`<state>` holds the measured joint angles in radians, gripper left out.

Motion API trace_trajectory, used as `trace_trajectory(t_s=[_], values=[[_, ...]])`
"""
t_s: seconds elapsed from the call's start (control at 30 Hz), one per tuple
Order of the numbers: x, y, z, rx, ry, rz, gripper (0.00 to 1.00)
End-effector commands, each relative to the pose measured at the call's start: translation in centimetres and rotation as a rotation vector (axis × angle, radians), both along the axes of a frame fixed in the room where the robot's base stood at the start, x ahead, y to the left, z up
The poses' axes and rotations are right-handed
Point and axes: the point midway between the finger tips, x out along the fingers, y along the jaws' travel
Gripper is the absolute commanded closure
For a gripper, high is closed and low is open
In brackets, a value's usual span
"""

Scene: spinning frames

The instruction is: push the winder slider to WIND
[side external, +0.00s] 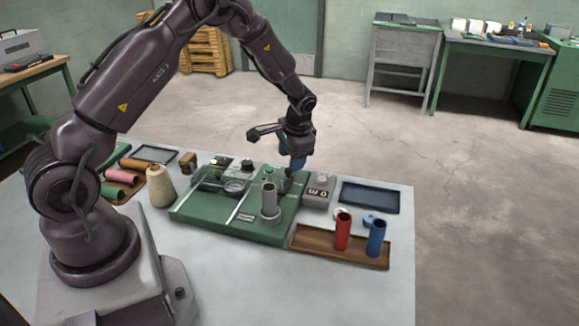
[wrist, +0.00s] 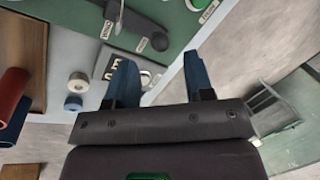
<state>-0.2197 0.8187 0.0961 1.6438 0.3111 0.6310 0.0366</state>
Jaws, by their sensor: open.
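The green winding unit (side external: 235,215) lies in the middle of the table, with a grey upright spindle (side external: 269,198) on its front right part. In the wrist view, part of its green panel (wrist: 175,18) carries a dark slot piece with a round dark knob (wrist: 160,42), which looks like the slider. Small labels sit beside it, too small to read surely. My gripper (side external: 294,162) hangs above the unit's back right side. In the wrist view my gripper (wrist: 158,65) has its two blue fingers spread and empty. The knob appears beyond and between the fingertips; contact cannot be told.
A grey counter box (side external: 318,190) stands right of the unit. A wooden tray (side external: 310,245) holds a red tube (side external: 343,231) and a blue tube (side external: 376,238). A dark blue tray (side external: 370,197) lies behind. A cream yarn cone (side external: 160,186) stands at left. The front table area is clear.

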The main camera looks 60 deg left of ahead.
Motion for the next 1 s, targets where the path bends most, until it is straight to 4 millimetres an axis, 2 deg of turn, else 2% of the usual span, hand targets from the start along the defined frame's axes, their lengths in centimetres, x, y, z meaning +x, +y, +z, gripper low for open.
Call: trace_trajectory(t_s=[0.03, 0.2, 0.37, 0.6, 0.63, 0.83, 1.0], values=[[0.0, 0.3, -1.0, 0.0, 0.002, 0.001, 0.52], [0.0, 0.8, -3.0, 0.0, 0.001, 0.001, 0.52], [0.0, 1.0, -3.8, 0.001, -0.001, 0.001, 0.52], [0.0, 1.1, -3.8, 0.001, -0.002, 0.0, 0.52], [0.0, 1.1, -3.8, 0.001, -0.002, 0.0, 0.54], [0.0, 1.0, -3.8, 0.0, -0.001, 0.001, 1.0], [-0.1, 0.9, -3.8, 0.0, 0.0, 0.0, 1.0]])
